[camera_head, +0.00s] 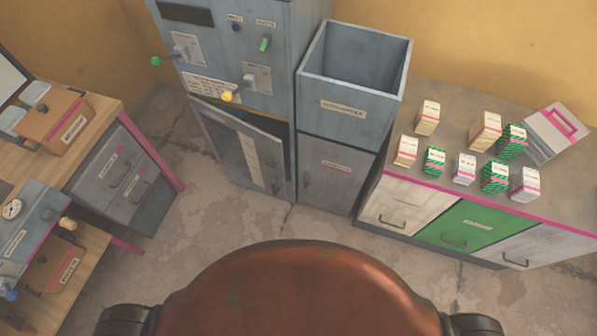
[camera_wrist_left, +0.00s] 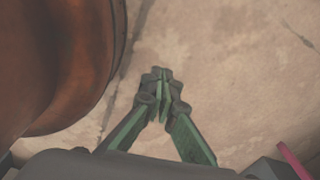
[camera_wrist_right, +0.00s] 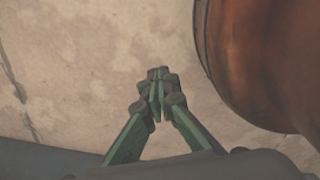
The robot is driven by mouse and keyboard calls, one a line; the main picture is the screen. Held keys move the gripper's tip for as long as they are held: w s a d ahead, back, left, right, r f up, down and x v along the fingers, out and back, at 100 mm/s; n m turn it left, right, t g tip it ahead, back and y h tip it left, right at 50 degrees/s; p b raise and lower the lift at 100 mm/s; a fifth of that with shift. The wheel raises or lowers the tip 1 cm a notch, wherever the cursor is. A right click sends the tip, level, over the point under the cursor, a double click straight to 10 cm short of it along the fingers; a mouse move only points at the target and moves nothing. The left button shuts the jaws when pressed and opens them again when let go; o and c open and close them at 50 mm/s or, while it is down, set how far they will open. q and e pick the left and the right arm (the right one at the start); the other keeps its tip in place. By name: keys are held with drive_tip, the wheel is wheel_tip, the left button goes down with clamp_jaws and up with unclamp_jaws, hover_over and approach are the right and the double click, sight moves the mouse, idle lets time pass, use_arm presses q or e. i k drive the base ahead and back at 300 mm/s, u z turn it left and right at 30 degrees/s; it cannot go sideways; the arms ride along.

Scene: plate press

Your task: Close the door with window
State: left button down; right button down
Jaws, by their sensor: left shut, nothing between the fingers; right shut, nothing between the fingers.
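The door with a window (camera_head: 228,139) is on the lower front of the tall grey machine (camera_head: 225,60) in the head view. It has a grey frame around a large pane and stands ajar, with a dark gap at its top and right side. A pale label strip shows near its right part. My left gripper (camera_wrist_left: 162,82) is shut and empty above the bare floor in the left wrist view. My right gripper (camera_wrist_right: 157,82) is shut and empty above the floor in the right wrist view. Neither gripper shows in the head view, and both are apart from the door.
An open-topped grey bin (camera_head: 345,115) on a cabinet (camera_head: 333,172) stands right of the machine. A counter (camera_head: 420,98) with several small boxes is at right. A wooden desk (camera_head: 95,112) with drawers is at left. The floor (camera_head: 230,220) before the door is clear.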

sight(259, 147)
drive_tip(key=z, duration=0.55)
drive_tip(key=k, duration=0.9)
drive_tip(key=u, duration=1.05)
drive_tip(key=i, duration=0.5)
drive_tip(key=u, duration=0.05)
